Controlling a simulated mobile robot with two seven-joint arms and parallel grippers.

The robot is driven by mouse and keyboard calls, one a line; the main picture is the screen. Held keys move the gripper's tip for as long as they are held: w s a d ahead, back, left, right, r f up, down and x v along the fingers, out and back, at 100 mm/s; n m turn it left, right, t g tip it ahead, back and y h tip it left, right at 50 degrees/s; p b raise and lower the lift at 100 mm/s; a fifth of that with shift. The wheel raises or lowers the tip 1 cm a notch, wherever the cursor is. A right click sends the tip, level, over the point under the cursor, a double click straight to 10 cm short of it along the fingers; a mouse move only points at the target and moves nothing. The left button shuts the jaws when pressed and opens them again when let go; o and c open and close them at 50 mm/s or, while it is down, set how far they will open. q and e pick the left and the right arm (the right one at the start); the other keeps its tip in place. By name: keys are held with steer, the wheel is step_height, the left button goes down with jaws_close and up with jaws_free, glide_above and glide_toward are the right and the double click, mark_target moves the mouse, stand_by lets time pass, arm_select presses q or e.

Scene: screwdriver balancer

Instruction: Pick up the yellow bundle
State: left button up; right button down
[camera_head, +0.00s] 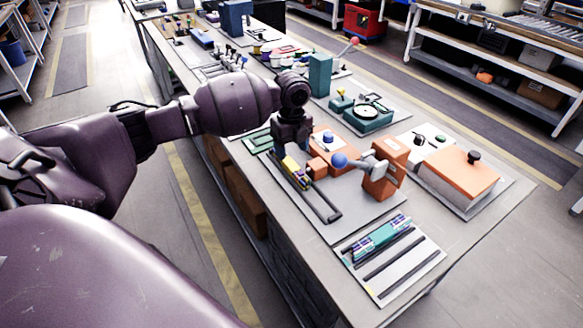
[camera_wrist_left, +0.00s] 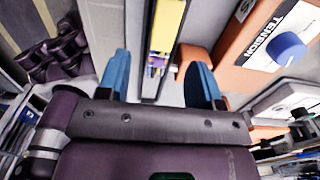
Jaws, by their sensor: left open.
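The yellow bundle (camera_head: 291,168) lies in a dark narrow rail on the grey station plate, just below my left gripper (camera_head: 292,143) in the head view. In the left wrist view the yellow bundle (camera_wrist_left: 167,28) is a long yellow bar with small coloured parts at its near end. My left gripper (camera_wrist_left: 158,62) is open there, with one blue finger on each side of the bundle's line. I cannot tell how far above the bundle the fingertips are. My right gripper is in neither view.
An orange box marked TENSION with a blue knob (camera_wrist_left: 287,48) stands close to the right finger. An orange block (camera_head: 386,168) with a lever and blue ball (camera_head: 339,160) is nearby. A tray (camera_head: 393,283) with a teal bundle (camera_head: 381,237) lies at the near bench end.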

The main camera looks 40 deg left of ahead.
mark_target(290, 163)
arm_select(q)
steer(key=f, duration=0.2)
steer(key=f+b, duration=0.1)
steer(key=f, duration=0.1)
steer(key=w+a+f, duration=0.1)
steer(key=f, duration=0.1)
steer(key=shift+f, duration=0.3)
steer(key=shift+s+r, duration=0.1)
steer(key=shift+c, duration=0.4)
steer(key=c, duration=0.9)
